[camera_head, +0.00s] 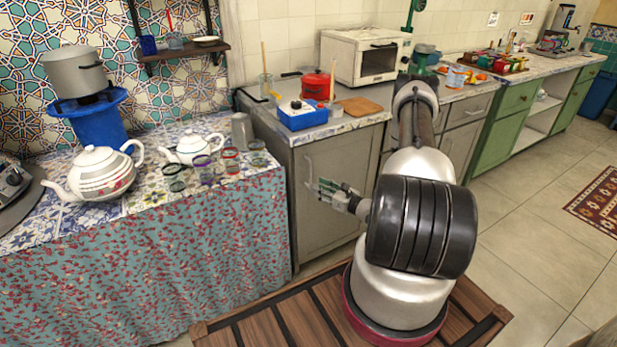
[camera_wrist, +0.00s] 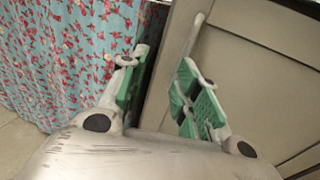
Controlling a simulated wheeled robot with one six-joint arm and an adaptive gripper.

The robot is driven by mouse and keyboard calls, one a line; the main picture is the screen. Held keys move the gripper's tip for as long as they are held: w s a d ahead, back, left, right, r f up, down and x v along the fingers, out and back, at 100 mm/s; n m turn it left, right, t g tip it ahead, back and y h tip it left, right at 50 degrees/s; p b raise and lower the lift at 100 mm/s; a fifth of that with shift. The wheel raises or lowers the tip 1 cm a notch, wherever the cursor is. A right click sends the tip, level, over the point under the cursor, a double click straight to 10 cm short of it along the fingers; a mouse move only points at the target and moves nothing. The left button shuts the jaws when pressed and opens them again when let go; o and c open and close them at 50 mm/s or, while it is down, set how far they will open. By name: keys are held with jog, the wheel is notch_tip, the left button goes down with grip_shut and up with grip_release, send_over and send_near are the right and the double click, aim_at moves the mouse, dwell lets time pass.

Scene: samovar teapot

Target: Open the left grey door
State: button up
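The left grey door (camera_head: 335,224) is the front panel of the grey cabinet beside the flowered cloth, and it looks shut. Its slim vertical handle (camera_head: 309,170) is near the door's upper left edge. My gripper (camera_head: 322,188) is just in front of the door, right beside the handle. In the wrist view the door (camera_wrist: 255,75) fills the right side. The handle (camera_wrist: 190,40) runs down behind the right fingertip, and I cannot tell whether they touch. My gripper's green-padded fingers (camera_wrist: 163,62) are apart with nothing held between them.
A cloth-covered table (camera_head: 170,265) with teapots (camera_head: 97,173) and glasses stands directly left of the door. The countertop above holds a blue box (camera_head: 302,119), a red pot (camera_head: 316,86) and a white oven (camera_head: 362,55). Open tiled floor (camera_head: 535,215) lies to the right.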

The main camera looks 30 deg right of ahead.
aim_at(310, 171)
jog(key=shift+m+t+h, duration=0.5)
jog(key=shift+t+h, duration=0.2)
jog(key=shift+h, duration=0.2)
jog(key=w, duration=0.3)
jog(key=w+r, duration=0.1)
jog(key=w, duration=0.5)
jog(key=shift+w+d+r, duration=0.15)
jog(key=shift+d+r, duration=0.1)
jog(key=shift+d, duration=0.05)
grip_shut()
